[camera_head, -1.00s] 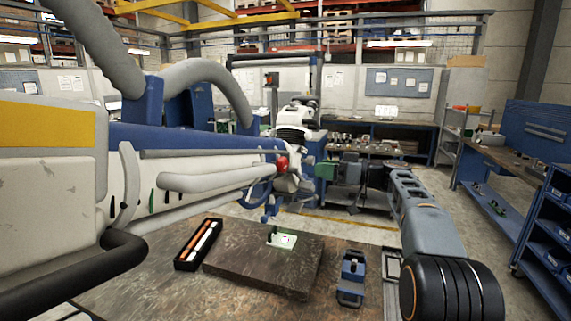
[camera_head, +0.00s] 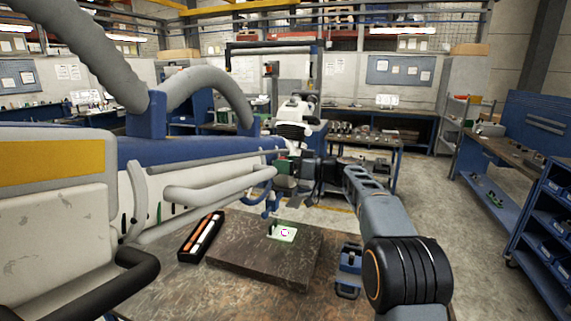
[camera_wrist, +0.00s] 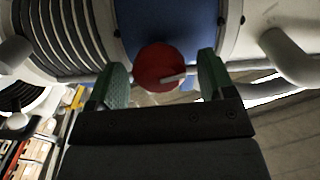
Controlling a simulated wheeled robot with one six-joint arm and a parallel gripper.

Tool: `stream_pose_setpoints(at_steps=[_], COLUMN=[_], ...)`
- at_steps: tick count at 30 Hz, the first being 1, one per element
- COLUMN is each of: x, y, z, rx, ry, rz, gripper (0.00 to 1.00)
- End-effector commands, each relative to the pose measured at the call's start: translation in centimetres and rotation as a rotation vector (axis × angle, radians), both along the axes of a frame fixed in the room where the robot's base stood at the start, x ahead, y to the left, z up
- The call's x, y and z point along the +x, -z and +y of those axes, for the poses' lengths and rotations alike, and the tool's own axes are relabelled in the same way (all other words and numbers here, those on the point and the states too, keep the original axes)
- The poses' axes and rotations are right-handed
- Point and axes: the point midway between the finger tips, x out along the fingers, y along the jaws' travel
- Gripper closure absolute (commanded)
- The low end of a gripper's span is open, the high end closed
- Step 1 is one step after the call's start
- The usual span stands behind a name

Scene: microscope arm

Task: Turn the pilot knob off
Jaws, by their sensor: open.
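The pilot knob (camera_wrist: 158,60) is a round red knob with a pale pointer mark, set against the blue body of the microscope arm (camera_head: 215,148). In the wrist view it lies between the two green fingers of my gripper (camera_wrist: 163,72). The fingers stand open, one on each side, with small gaps showing in this view; whether they reach fully around it in depth I cannot tell. In the head view my gripper (camera_head: 287,178) is at the front end of the microscope arm, and it hides the knob.
A dark stone slab (camera_head: 262,262) with a small lit green board (camera_head: 283,232) lies below on the bench. A tray of orange and white sticks (camera_head: 200,238) is left of it, a blue device (camera_head: 348,268) right. Pale tubes (camera_wrist: 290,58) run close beside the right finger.

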Motion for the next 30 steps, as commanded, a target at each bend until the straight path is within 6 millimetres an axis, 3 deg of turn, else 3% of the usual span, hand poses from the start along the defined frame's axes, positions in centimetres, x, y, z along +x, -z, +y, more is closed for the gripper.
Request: stream_pose_setpoints(at_steps=[4, 18, 30], x=[0.0, -0.03, 0.01], y=[0.01, 0.0, 0.12], z=[0.0, -0.01, -0.02], rx=[0.0, 0.0, 0.036], ry=[0.0, -0.001, -0.001], rz=[0.0, 0.0, 0.086], gripper=[0.26, 0.71, 0.73])
